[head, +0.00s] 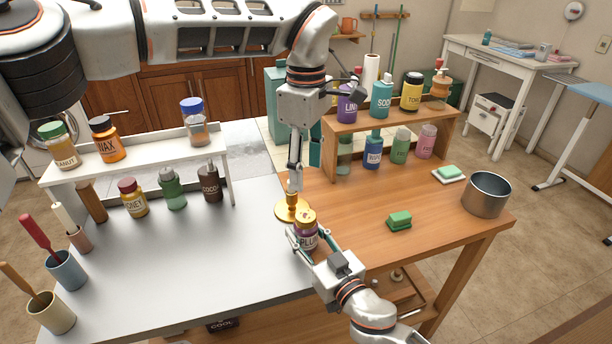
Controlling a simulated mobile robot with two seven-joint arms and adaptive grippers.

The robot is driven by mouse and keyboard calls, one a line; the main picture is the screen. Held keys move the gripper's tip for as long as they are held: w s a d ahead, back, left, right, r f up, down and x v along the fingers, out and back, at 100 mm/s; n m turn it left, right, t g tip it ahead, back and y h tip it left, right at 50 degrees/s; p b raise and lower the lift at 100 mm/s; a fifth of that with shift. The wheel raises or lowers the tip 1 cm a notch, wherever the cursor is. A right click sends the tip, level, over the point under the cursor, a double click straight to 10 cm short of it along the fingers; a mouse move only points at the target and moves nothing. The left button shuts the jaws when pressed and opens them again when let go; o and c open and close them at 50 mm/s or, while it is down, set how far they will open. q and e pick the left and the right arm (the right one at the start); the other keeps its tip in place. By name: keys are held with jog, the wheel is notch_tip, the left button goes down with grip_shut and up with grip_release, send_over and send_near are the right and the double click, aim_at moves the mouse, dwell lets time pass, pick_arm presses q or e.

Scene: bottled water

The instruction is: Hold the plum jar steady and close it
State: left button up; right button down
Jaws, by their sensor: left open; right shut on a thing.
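The plum jar (308,242) is purple with a partly hidden "PLU" label and stands upright near the seam between the white and wooden worktops. A gold lid (305,216) shows at its top; I cannot tell how firmly it sits. My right gripper (306,238) is shut around the jar's body from the front, hiding part of it. My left gripper (295,182) is open and points down, behind and above the jar, apart from its lid. A round brass piece with a short stem (291,209) stands just behind the jar, below my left gripper.
A wooden shelf (390,118) with several bottles stands behind right. A white shelf (135,158) with jars stands at left. A green sponge (399,221) and a metal pot (486,194) are on the wooden top. The white top (220,240) left of the jar is clear.

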jog(key=c, duration=1.2)
grip_release()
jog(key=shift+c, duration=0.2)
jog(key=v, duration=1.2)
